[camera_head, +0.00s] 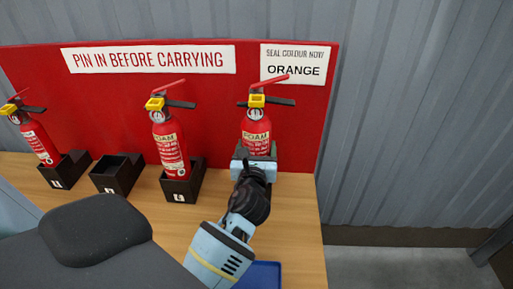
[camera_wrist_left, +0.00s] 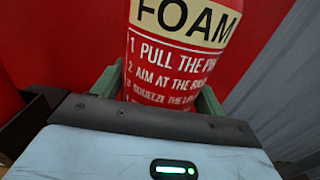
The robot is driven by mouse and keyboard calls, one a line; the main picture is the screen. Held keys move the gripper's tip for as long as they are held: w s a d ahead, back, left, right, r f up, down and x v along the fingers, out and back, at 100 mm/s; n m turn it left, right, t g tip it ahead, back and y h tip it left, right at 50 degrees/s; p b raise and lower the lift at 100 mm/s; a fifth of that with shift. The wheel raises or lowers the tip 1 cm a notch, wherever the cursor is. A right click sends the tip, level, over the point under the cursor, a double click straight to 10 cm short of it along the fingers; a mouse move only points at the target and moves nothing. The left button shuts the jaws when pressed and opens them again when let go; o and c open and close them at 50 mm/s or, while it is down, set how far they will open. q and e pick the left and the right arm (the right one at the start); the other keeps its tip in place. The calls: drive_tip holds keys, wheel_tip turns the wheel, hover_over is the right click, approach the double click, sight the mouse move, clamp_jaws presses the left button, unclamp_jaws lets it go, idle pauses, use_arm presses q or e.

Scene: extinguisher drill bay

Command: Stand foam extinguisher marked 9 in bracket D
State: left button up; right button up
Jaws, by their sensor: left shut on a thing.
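A red foam extinguisher (camera_head: 256,122) with a yellow piece and black and red levers on top stands upright at the right of the red board. My left gripper (camera_head: 254,160) is shut on its lower body. The left wrist view shows its FOAM label (camera_wrist_left: 185,22) close up, with the green fingers on both sides. No number 9 is readable on it. Its base is hidden behind my gripper, so I cannot tell what it rests on. Three black brackets show: one empty (camera_head: 117,175), and two holding extinguishers. Their small letters are not clearly readable.
A FOAM extinguisher (camera_head: 170,145) stands in the bracket (camera_head: 184,187) left of my gripper. Another extinguisher (camera_head: 38,140) stands in the far left bracket (camera_head: 65,171). A blue object (camera_head: 262,275) lies at the table's front. The board's sign (camera_head: 294,60) reads seal colour now orange.

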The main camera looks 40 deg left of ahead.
use_arm(q)
drive_tip(key=shift+f, duration=0.35)
idle(0.4)
idle(0.4)
drive_tip(key=o, duration=1.4)
drive_tip(key=shift+o, duration=0.7)
drive_tip(key=shift+f, duration=0.55)
drive_tip(key=v, duration=0.8)
drive_tip(key=shift+r+b, duration=0.3)
drive_tip(key=shift+d, duration=0.1)
